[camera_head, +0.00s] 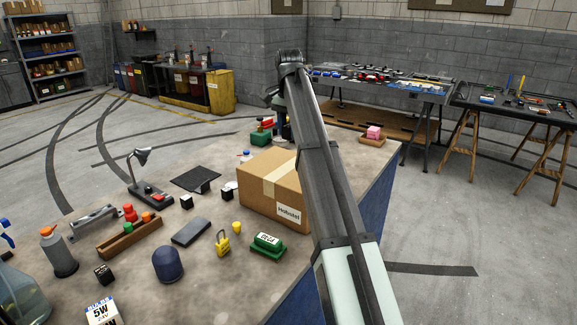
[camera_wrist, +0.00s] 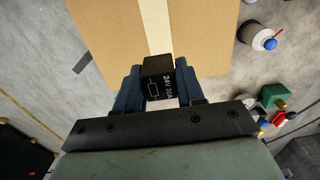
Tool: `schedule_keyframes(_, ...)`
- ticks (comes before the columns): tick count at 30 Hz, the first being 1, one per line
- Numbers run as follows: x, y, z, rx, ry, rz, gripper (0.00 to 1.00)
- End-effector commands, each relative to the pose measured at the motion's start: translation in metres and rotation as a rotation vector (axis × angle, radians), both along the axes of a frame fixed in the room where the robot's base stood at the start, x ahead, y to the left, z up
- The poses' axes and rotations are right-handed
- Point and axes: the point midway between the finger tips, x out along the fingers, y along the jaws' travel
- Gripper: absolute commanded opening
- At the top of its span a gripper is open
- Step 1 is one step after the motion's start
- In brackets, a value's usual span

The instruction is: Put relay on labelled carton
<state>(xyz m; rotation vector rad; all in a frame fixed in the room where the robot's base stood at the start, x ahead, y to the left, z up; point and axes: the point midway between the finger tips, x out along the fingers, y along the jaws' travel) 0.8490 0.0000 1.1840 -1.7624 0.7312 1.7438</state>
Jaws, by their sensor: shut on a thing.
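The relay (camera_wrist: 158,67) is a small black block with white print, seen in the wrist view. My gripper (camera_wrist: 159,82) is shut on it, with a blue finger on each side. The labelled carton (camera_head: 268,187) is a brown box with a tape strip and a white label on its front, standing on the bench in the head view. Its top (camera_wrist: 110,30) shows beyond the relay in the wrist view. The relay is over or near the carton's edge; I cannot tell how high. My arm hides part of the carton in the head view, where the relay cannot be made out.
The bench (camera_head: 130,265) is crowded left of the carton. A green labelled part (camera_head: 267,242), a yellow padlock (camera_head: 222,244) and a dark flat block (camera_head: 190,232) lie in front. A black mat (camera_head: 195,179) lies behind left. A pink block (camera_head: 374,132) sits at the far right.

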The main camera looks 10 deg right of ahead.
Motion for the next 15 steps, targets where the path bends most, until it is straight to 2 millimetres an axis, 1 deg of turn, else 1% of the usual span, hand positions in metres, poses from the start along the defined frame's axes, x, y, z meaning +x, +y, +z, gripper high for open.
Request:
schedule_keyframes(5, -0.001, 0.0, -0.017, 0.0, 0.007, 0.011, 0.08)
schedule_keyframes(12, -0.002, 0.0, -0.054, 0.0, 0.011, 0.01, 0.08)
schedule_keyframes(15, -0.001, 0.0, -0.061, 0.0, 0.011, 0.009, 0.08)
